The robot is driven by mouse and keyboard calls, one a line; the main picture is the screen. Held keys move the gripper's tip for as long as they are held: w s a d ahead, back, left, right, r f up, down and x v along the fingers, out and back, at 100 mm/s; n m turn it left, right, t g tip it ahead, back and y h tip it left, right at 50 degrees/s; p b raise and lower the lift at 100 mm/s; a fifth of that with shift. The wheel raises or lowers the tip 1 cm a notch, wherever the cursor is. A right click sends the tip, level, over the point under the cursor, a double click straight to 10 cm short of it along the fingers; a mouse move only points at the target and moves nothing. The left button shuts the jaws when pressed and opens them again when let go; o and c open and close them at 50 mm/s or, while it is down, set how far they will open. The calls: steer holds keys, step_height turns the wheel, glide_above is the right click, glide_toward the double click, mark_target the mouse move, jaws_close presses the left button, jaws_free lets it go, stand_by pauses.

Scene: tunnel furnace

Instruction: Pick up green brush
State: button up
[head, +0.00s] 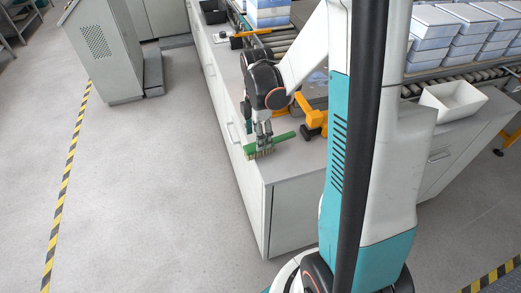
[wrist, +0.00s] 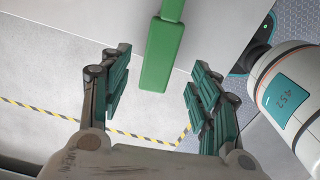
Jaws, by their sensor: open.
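The green brush (head: 284,137) lies on the grey counter top near its front edge, its handle pointing right and its bristles at the left end. In the wrist view a green part of the brush (wrist: 161,55) reaches down from the top edge to between my fingers. My gripper (head: 264,141) is above the brush, pointing down. In the wrist view my gripper (wrist: 157,90) is open, with one finger on each side of the green part and a gap on both sides. Whether my fingertips are level with the brush is hard to tell.
A yellow-orange tool (head: 315,123) lies right of the brush on the counter (head: 300,160). A white bin (head: 453,100) stands further right. Stacked trays (head: 435,22) and a roller conveyor (head: 408,88) are behind. A grey cabinet (head: 102,50) stands left across open floor.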

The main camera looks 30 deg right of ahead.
steer(key=shift+d+f+b, duration=0.2)
steer(key=shift+f+b, duration=0.4)
steer(key=shift+f, duration=0.9)
steer(key=shift+d+f+b, duration=0.2)
steer(key=shift+f+b, duration=0.35)
steer(key=shift+f, duration=0.9)
steer(key=shift+c, duration=0.3)
steer(key=c, duration=1.2)
